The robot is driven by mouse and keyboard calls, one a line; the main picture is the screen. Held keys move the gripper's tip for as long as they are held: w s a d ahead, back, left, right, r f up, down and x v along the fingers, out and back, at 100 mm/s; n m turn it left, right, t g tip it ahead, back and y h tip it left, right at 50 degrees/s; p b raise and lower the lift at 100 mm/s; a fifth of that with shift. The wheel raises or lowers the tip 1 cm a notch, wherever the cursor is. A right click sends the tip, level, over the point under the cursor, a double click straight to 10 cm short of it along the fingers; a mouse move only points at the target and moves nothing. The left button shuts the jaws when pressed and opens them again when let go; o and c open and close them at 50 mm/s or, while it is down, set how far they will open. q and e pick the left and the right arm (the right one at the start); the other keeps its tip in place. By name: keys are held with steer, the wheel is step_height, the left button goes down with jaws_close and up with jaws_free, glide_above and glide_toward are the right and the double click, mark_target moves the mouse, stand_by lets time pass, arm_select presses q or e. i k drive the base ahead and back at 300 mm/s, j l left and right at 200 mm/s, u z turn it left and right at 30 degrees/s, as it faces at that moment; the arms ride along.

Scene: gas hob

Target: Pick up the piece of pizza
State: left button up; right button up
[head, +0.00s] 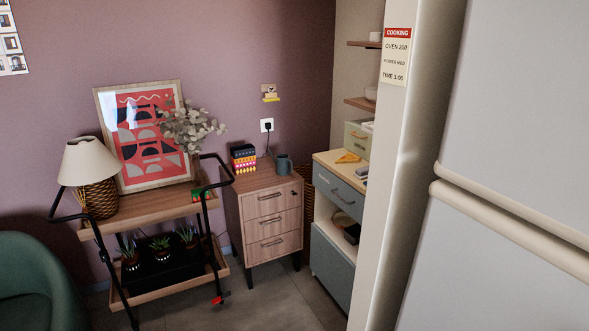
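A small triangular orange-yellow piece of pizza (348,158) lies on the light wooden top of a grey drawer cabinet (339,190), right of the picture's middle. It is some way off, close to the cabinet's left part, and looks uncovered. Neither of my grippers shows in the head view, so I cannot see whether they are open or shut.
A large pale fridge-like unit (510,120) fills the right side and partly hides the cabinet. A wooden drawer unit (268,218) and a trolley (150,212) stand along the wall. A green chair (30,285) is at lower left. Some tiled floor (285,300) is clear.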

mark_target(351, 157)
steer(key=i+j+z, duration=0.8)
steer(key=z, duration=0.3)
steer(key=j+z, duration=0.3)
steer(key=z, duration=0.15)
